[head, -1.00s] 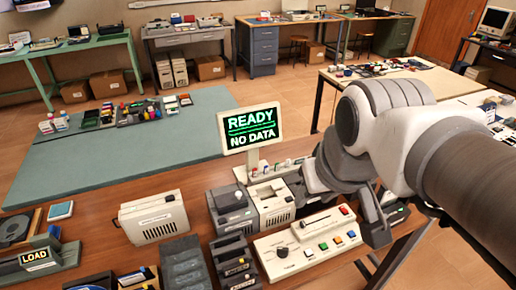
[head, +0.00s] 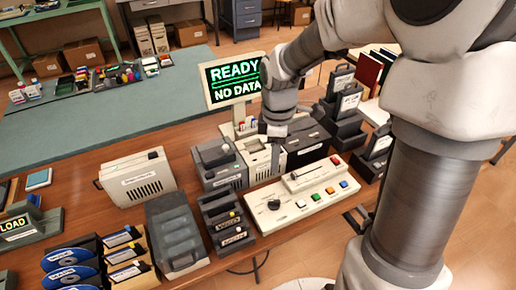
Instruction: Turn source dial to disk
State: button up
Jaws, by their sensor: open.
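The dial (head: 274,204) is a small black round knob at the left end of a cream control panel (head: 290,218). The panel also has a slider, a red knob and several coloured buttons. The marks around the dial are too small to read, so I cannot tell its setting. My gripper (head: 276,138) points down behind the panel, over the cream and grey drive units (head: 258,160), apart from the dial. Its fingers are small and partly lost against the units. A sign (head: 236,79) behind reads "READY" and "NO DATA".
Left of the panel stand a dark slotted rack (head: 226,222), a grey bin (head: 176,235) and a cream case (head: 138,180). Blue-labelled disks (head: 70,262) and a "LOAD" sign (head: 15,224) are at far left. Dark cartridge holders (head: 340,115) stand right of the gripper.

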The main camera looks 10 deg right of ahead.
aim_at(272, 201)
notch_tip(272, 201, down, 18)
jog(key=b, duration=0.3)
jog(key=shift+r, duration=0.15)
grip_shut()
